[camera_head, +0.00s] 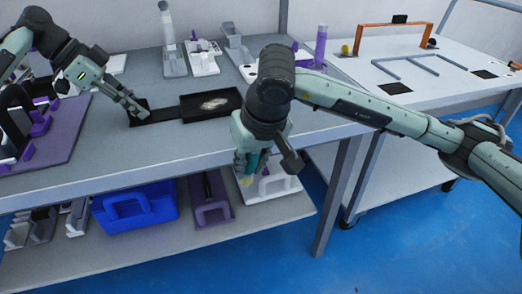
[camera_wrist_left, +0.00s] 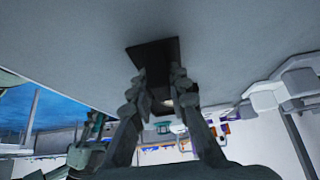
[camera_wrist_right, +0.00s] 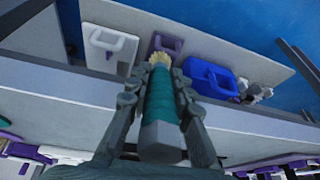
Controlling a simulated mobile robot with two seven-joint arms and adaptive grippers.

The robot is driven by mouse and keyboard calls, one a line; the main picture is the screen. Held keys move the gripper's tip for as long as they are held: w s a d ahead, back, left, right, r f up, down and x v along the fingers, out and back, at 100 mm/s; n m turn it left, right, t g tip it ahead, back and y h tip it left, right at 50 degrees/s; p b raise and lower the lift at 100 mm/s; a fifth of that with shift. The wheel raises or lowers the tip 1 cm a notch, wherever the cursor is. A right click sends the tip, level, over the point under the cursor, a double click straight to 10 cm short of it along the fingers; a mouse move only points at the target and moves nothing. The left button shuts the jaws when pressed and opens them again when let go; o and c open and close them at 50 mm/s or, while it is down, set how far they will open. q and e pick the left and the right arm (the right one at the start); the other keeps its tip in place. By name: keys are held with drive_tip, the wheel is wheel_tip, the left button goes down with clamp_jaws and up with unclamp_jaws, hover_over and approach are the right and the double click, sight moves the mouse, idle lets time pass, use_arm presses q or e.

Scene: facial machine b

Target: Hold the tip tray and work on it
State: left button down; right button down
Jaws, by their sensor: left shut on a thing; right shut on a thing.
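The tip tray (camera_head: 210,103) is a shallow black tray with a long flat black handle (camera_head: 165,114), with a pale patch inside it. It is at table height near the front edge; I cannot tell if it touches the tabletop. My left gripper (camera_head: 142,112) is shut on the handle's left end; its fingers (camera_wrist_left: 160,88) hide part of it in the left wrist view. My right gripper (camera_head: 250,160) hangs over the front edge, right of the tray. It is shut on a teal-handled brush (camera_wrist_right: 162,108) with a yellowish bristle tip, pointing down in the head view.
Purple and white holders stand on the table's left and back. A blue bin (camera_head: 135,207) and holders fill the lower shelf. A second white table (camera_head: 420,70) with an orange frame (camera_head: 392,30) stands right.

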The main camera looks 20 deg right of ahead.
drive_tip(key=s+a+r+n+y, duration=0.2)
drive_tip(key=a+r, duration=0.8)
drive_tip(key=a, duration=0.1)
drive_tip(key=w+d+r+m+y, duration=0.1)
drive_tip(key=w+d+r, duration=0.1)
drive_tip(key=w+r, duration=0.35)
drive_tip(key=w+d+r+y, duration=0.1)
drive_tip(key=w+d+r, duration=0.1)
drive_tip(key=w, duration=0.6)
drive_tip(key=w+d+r+m+y, duration=0.1)
drive_tip(key=w+d+r, duration=0.1)
drive_tip(key=w+r, duration=0.35)
wheel_tip(320, 180, down, 6)
drive_tip(key=w, duration=0.1)
drive_tip(key=shift+w+d+f+g, duration=0.15)
drive_tip(key=shift+w+f+g, duration=0.05)
drive_tip(key=shift+w+g, duration=0.1)
drive_tip(key=shift+r, duration=0.1)
